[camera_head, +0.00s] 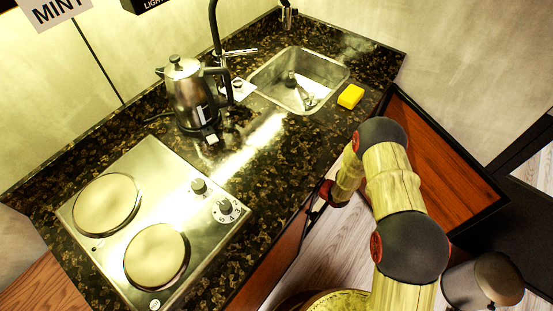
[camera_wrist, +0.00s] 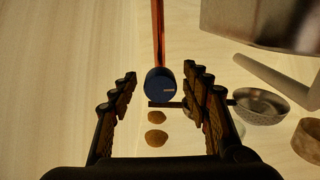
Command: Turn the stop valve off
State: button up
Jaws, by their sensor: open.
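In the wrist view, a round blue knob (camera_wrist: 160,87) with a small pale label sits at the lower end of a vertical copper pipe (camera_wrist: 158,35). I take this to be the stop valve. A thin dark bar (camera_wrist: 166,104) shows just below the knob. My gripper (camera_wrist: 159,77) is open and empty, with one finger to each side of the knob in the picture. I cannot tell whether either finger touches it. In the head view the valve is not seen, and my gripper is hidden below the counter edge.
The wrist view shows a metal bowl (camera_wrist: 262,106), a pale pipe (camera_wrist: 276,82) and a large metallic box shape (camera_wrist: 262,22) at right. In the head view, the counter holds a kettle (camera_head: 187,98), hob (camera_head: 178,198), sink (camera_head: 318,68) and yellow sponge (camera_head: 351,96).

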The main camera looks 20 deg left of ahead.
jog(key=shift+w+a, duration=0.15)
jog(key=shift+a, duration=0.1)
jog(key=shift+c, duration=0.5)
jog(key=c, duration=1.1)
jog(key=shift+m, duration=0.4)
jog(key=m+p, duration=0.1)
jog(key=m, duration=0.2)
jog(key=shift+m+p, duration=0.3)
jog(key=shift+p, duration=0.05)
jog(key=m+p, duration=0.1)
jog(key=m, duration=0.3)
jog(key=shift+w+m, duration=0.15)
jog(key=shift+m, duration=0.15)
jog(key=m+p, duration=0.1)
jog(key=m, duration=0.3)
jog(key=shift+d+f+m, duration=0.1)
jog(key=shift+m, duration=0.2)
jog(key=shift+m+p, duration=0.65)
jog(key=shift+m, duration=1.55)
jog(key=shift+f, duration=0.1)
